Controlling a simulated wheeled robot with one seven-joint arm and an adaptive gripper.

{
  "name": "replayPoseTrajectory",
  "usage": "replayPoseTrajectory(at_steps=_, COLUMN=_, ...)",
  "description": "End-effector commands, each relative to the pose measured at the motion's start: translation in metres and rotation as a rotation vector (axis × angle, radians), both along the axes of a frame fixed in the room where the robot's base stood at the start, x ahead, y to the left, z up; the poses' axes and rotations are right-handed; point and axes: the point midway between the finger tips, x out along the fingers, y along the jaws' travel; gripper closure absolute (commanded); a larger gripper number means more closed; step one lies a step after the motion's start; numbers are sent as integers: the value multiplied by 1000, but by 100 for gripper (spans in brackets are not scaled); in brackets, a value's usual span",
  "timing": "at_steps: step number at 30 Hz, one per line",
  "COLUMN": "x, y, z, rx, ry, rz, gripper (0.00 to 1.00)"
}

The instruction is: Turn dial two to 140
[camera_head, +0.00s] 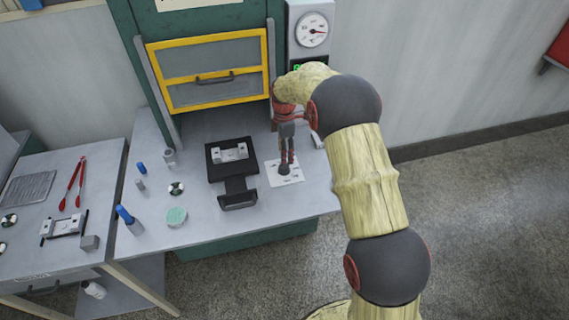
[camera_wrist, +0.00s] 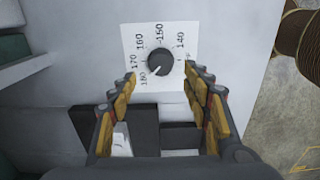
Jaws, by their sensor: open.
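A round dark dial knob (camera_wrist: 160,62) sits on a white card (camera_wrist: 143,42) printed with 140, 150, 160, 170 and 180. A pale mark on the knob appears to point to the lower left, toward 180. The card also shows on the bench in the head view (camera_head: 293,178). My gripper (camera_wrist: 162,74) is open and empty, its two fingers on either side of the knob's near side. Whether they touch it cannot be told. In the head view my gripper (camera_head: 287,162) points down over the card and hides part of the dial.
A black stand (camera_head: 238,188) with a metal block stands left of the card. A yellow-framed door (camera_head: 208,70) is behind, with a round gauge (camera_head: 312,30) at its right. A green round pad (camera_head: 176,216) and blue-capped bottle (camera_head: 125,214) are farther left. Open floor lies right.

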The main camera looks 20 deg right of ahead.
Motion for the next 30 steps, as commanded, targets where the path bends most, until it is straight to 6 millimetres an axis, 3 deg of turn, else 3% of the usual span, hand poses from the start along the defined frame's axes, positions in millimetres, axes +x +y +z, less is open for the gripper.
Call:
replayPoseTrajectory(at_steps=6, x=-1, y=0, z=-37, rx=0, ry=4, rz=-2, gripper=51)
replayPoseTrajectory(at_steps=12, x=-1, y=0, z=-60, rx=0, ry=3, rz=-3, gripper=51)
replayPoseTrajectory(at_steps=24, x=0, y=0, z=-66, rx=0, ry=1, rz=-3, gripper=51)
replayPoseTrajectory(at_steps=30, x=-1, y=0, z=-66, rx=0, ry=1, rz=-3, gripper=62)
